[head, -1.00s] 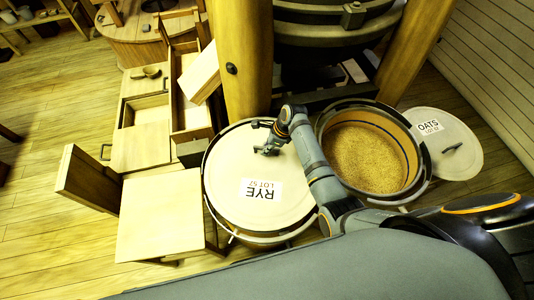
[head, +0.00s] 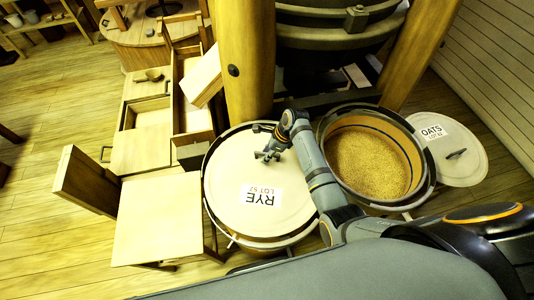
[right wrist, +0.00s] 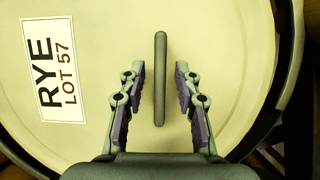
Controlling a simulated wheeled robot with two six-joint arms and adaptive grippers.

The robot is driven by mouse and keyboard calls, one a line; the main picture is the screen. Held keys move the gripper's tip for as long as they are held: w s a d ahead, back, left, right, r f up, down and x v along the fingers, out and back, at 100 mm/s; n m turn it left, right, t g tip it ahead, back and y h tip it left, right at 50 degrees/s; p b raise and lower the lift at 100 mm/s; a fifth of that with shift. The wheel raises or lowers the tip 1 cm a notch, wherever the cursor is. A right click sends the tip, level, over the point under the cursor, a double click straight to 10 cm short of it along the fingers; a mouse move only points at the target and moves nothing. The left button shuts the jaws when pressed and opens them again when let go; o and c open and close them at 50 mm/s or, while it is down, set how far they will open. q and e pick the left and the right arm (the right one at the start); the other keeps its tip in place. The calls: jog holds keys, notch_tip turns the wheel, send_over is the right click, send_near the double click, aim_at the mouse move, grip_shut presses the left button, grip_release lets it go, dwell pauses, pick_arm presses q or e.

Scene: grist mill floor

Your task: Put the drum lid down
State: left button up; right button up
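The round cream lid marked RYE LOT 57 (head: 257,207) lies over the left drum (head: 262,243), covering its mouth. My right gripper (head: 267,157) is over the far part of this lid. In the right wrist view the lid's bar handle (right wrist: 160,80) stands between the two open fingers, with a gap on each side. A second lid, marked OATS (head: 459,157), lies flat to the right of the open drum (head: 425,180), its own handle on top. The open drum holds grain (head: 367,163). My left gripper is not in view.
A wooden chair (head: 157,220) stands left of the rye drum. Behind it is a cabinet with open drawers (head: 147,112). A thick wooden post (head: 246,60) rises just behind the drums, and a slatted wall (head: 497,60) is at the right.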

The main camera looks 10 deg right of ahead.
jog(key=v, duration=1.2)
jog(key=shift+p, duration=0.3)
jog(key=shift+f, duration=0.15)
